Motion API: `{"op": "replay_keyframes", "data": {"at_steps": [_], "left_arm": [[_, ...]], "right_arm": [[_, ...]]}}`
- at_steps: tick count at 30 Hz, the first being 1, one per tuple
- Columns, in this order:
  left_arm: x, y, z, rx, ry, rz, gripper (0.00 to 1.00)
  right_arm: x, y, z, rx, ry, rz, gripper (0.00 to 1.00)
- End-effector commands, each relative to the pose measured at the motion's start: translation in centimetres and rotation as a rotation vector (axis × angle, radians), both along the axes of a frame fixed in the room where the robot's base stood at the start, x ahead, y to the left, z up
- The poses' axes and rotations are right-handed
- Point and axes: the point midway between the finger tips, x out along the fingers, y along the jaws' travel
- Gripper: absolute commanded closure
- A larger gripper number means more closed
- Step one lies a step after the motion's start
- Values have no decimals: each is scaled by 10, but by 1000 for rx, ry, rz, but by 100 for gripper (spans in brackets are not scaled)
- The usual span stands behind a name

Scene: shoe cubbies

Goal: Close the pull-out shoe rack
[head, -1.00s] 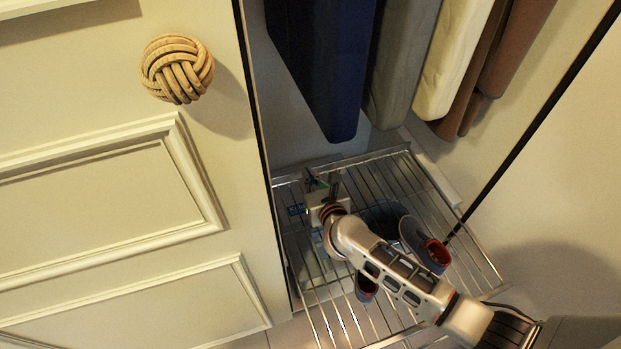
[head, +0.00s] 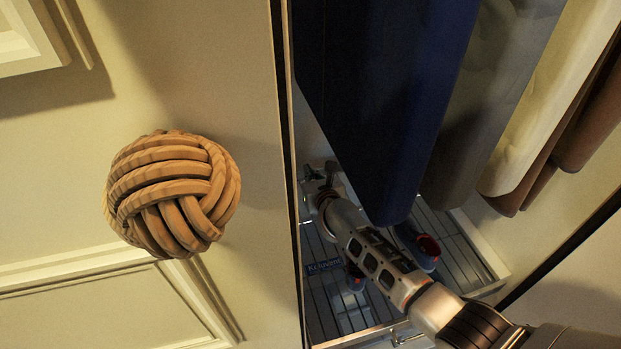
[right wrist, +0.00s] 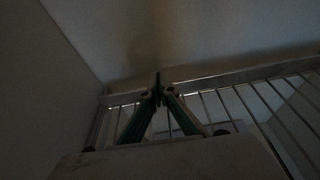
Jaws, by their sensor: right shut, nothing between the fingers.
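The pull-out shoe rack (head: 465,250) is a wire shelf low inside the closet, below the hanging clothes. Much of it is hidden behind the clothes and my right arm. Dark shoes with red linings (head: 428,246) stand on it. My right gripper (head: 318,172) is at the rack's far left part, inside the closet, beside the hanging blue garment. In the right wrist view the gripper (right wrist: 158,88) is shut and empty, its tips at or just above the rack's back rail (right wrist: 215,76). I cannot tell whether they touch. My left gripper is out of view.
A cream door with a woven knob (head: 173,193) fills the left side, close to the camera. Blue (head: 385,100), grey (head: 490,100) and cream (head: 550,95) garments hang above the rack.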

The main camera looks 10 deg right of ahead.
Motion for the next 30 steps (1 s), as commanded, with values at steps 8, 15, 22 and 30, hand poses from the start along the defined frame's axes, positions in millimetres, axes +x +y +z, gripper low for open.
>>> {"op": "replay_keyframes", "data": {"at_steps": [8, 15, 22, 30], "left_arm": [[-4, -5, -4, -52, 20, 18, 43], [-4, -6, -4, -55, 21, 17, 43], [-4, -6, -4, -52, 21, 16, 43], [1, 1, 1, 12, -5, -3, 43]], "right_arm": [[12, 1, -8, 1, 8, 0, 100], [13, 0, -7, 0, 7, 0, 100], [13, 1, -7, 0, 7, 0, 100], [7, 10, 6, 1, -1, 1, 100]]}}
